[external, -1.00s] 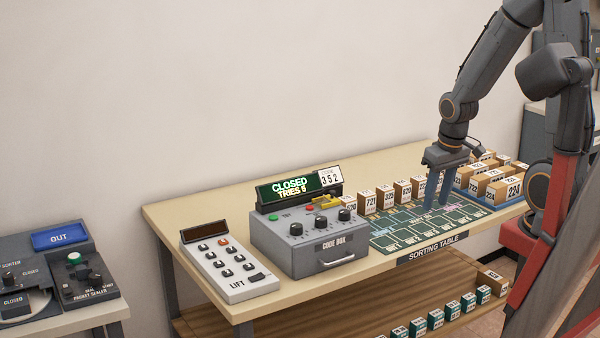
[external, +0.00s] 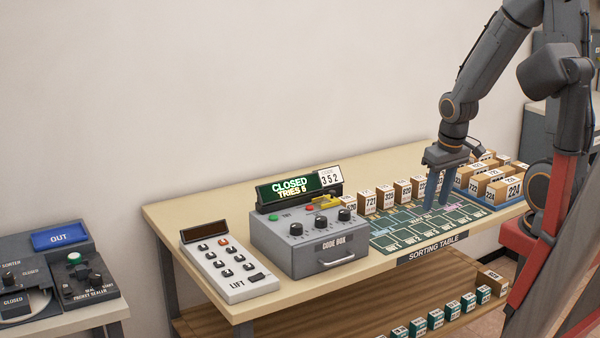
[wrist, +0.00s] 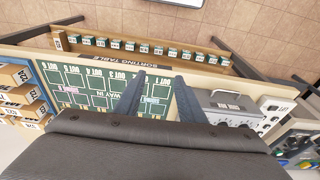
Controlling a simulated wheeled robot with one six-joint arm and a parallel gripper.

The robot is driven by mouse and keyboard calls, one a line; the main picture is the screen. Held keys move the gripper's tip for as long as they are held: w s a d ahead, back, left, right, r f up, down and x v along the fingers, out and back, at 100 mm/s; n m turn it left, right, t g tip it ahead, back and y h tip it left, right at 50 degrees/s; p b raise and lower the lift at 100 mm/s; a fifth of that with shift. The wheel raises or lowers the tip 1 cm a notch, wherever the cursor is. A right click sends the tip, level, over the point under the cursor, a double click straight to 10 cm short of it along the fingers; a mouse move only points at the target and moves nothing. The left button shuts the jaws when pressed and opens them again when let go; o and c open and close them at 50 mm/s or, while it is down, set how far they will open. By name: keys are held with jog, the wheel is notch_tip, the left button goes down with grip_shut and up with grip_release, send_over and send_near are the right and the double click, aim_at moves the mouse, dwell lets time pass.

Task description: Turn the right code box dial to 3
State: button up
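The grey code box (external: 309,243) stands on the sorting table, with three dark dials on its sloped top. The right dial (external: 344,215) is nearest the cartons; its setting is too small to read. The display (external: 290,187) above reads CLOSED, TRIES 6, beside a white card (external: 331,177) reading 352. My gripper (external: 435,200) points down over the green sorting mat, to the right of the code box and apart from it. Its two fingers are spread with nothing between them. In the wrist view the fingers (wrist: 155,100) are apart, and the code box (wrist: 228,107) is to their right.
A row of numbered cartons (external: 386,197) stands behind the green mat (external: 397,237). More cartons fill a blue tray (external: 491,203) to the right. The lift keypad (external: 229,268) is left of the code box. Small boxes line the lower shelf (external: 340,319).

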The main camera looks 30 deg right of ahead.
jog(key=shift+o, duration=0.6)
jog(key=shift+w+a, duration=0.1)
jog(key=shift+w, duration=0.15)
jog(key=t+b, duration=0.2)
jog(key=b, duration=0.6)
send_near(345, 211)
jog(key=shift+p+x, duration=0.7)
jog(key=shift+x, duration=3.4)
jog(key=c, duration=1)
jog(key=shift+p, duration=0.35)
jog(key=shift+c, duration=0.2)
